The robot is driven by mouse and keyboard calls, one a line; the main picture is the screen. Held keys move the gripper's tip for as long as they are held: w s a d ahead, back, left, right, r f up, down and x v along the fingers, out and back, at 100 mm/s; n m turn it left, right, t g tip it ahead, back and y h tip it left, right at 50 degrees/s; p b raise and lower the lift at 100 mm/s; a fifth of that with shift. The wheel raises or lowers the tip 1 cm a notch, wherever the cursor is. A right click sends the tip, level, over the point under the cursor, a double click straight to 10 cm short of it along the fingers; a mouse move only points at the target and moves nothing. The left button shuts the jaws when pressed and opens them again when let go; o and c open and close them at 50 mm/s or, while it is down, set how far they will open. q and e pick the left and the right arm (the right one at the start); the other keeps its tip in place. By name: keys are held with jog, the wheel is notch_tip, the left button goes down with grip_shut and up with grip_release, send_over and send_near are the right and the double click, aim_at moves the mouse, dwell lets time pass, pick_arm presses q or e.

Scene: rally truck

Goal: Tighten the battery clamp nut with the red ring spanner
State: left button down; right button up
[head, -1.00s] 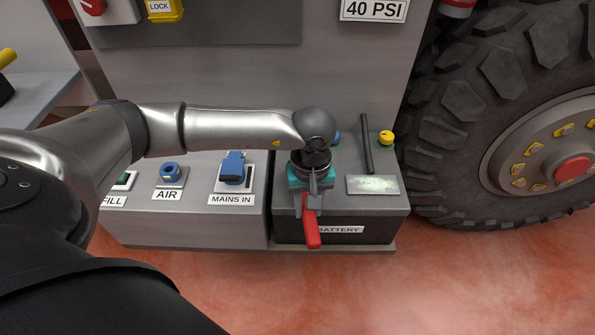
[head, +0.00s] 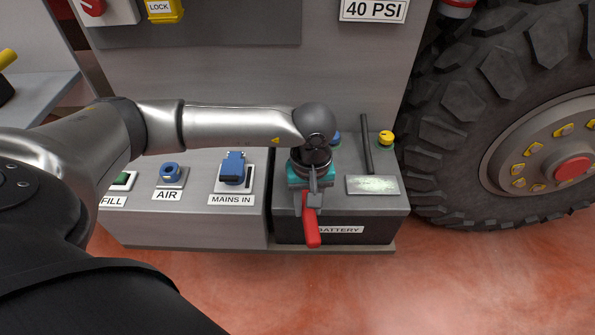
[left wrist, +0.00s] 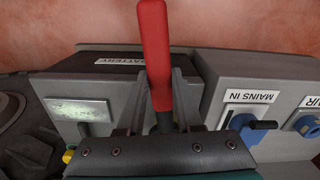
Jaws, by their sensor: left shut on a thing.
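The red ring spanner (head: 311,227) is in my left gripper (head: 308,203), over the left part of the battery box (head: 385,228). Its red handle sticks out past the fingers toward the front edge of the box. In the left wrist view, the red handle of the spanner (left wrist: 155,55) runs up between the two fingers of my left gripper (left wrist: 160,95), with a dark shank below it. The spanner's ring end and the battery clamp nut are hidden behind the gripper and wrist, so I cannot tell whether they touch. My right gripper is not in view.
A dark upright bar (head: 367,145), a yellow-capped post (head: 386,138) and a pale plate (head: 372,185) are on the battery box to the right. The blue MAINS IN socket (head: 234,168) and AIR fitting (head: 169,173) are left. A large tyre (head: 475,110) stands at the right.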

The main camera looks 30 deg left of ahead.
pick_arm(q)
jog(key=shift+r, duration=0.4)
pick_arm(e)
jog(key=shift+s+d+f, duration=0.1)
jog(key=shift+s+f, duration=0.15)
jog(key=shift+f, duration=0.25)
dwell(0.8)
pick_arm(q)
jog(key=shift+r, duration=0.2)
jog(key=shift+d+r+p, duration=0.1)
jog(key=shift+r+p, duration=0.95)
jog(key=shift+r, duration=0.45)
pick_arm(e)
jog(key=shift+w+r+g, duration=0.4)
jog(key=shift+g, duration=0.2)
pick_arm(q)
jog(key=shift+w+d+r+p, duration=0.1)
jog(key=shift+r+p, duration=0.65)
jog(key=shift+r, duration=0.4)
jog(key=shift+r+p, duration=0.6)
jog(key=shift+r, duration=0.4)
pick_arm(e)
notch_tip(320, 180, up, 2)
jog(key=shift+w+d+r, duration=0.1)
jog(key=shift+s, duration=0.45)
